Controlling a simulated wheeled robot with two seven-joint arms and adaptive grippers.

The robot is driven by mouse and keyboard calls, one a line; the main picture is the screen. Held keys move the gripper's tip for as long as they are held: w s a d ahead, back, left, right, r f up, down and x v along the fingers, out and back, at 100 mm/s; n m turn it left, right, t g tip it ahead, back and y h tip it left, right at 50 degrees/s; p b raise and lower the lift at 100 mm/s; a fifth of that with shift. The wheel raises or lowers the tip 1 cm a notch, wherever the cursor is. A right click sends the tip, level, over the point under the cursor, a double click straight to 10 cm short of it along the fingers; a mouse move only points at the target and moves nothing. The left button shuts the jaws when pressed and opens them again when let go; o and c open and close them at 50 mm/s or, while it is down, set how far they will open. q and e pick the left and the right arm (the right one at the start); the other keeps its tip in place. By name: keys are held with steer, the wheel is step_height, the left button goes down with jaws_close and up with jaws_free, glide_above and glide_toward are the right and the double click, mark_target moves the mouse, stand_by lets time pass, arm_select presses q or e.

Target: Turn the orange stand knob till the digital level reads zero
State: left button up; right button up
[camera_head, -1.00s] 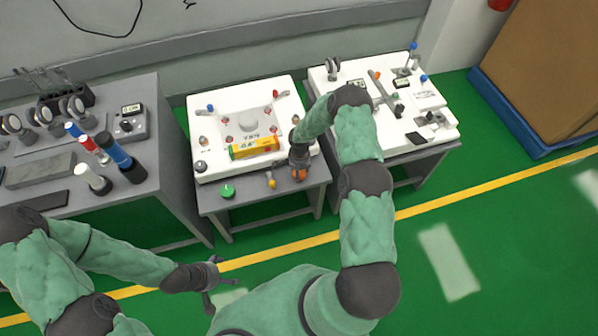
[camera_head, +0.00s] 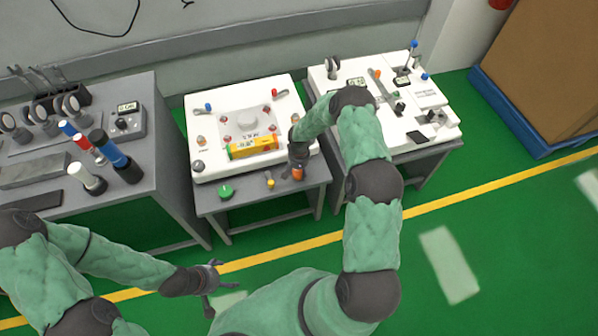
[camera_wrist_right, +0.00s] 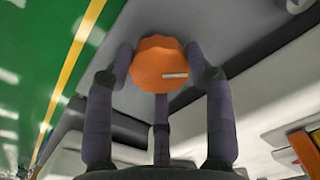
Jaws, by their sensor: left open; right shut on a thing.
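The orange stand knob (camera_head: 297,174) is at the front right corner of the middle white stand (camera_head: 203,178). My right gripper (camera_head: 298,167) is shut on it from above. In the right wrist view, the fingers of my right gripper (camera_wrist_right: 160,80) stand around the orange knob (camera_wrist_right: 150,55), which has a pale mark on its face. The orange-yellow digital level (camera_head: 253,148) lies on the stand, left of my right gripper; its reading is too small to read. My left gripper (camera_head: 213,278) is open and empty, low in the picture, away from the stand.
A green knob (camera_head: 225,192) and a yellow knob (camera_head: 270,183) are at the stand's front. A grey bench (camera_head: 160,165) with bottles and instruments stands left. Another white-topped cart (camera_head: 440,138) stands right. The green floor in front is clear.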

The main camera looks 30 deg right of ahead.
mark_target(299, 173)
steer(key=shift+s+a+f+n, duration=0.15)
steer(key=shift+s+a+n, duration=0.1)
steer(key=shift+n, duration=0.7)
steer(key=shift+s+a+f+n, duration=0.15)
steer(key=shift+s+n, duration=0.1)
steer(key=shift+n, duration=0.7)
steer(key=shift+d, duration=0.1)
steer(key=shift+s, duration=0.1)
steer(key=o, duration=1.2)
steer(key=shift+c, duration=0.2)
steer(key=shift+d+r, duration=0.1)
steer(key=shift+w+d+r, duration=0.1)
steer(key=shift+w, duration=0.15)
steer(key=shift+r, duration=0.1)
steer(key=shift+w+r, duration=0.1)
steer(key=shift+r, duration=0.2)
step_height(299, 173, up, 11)
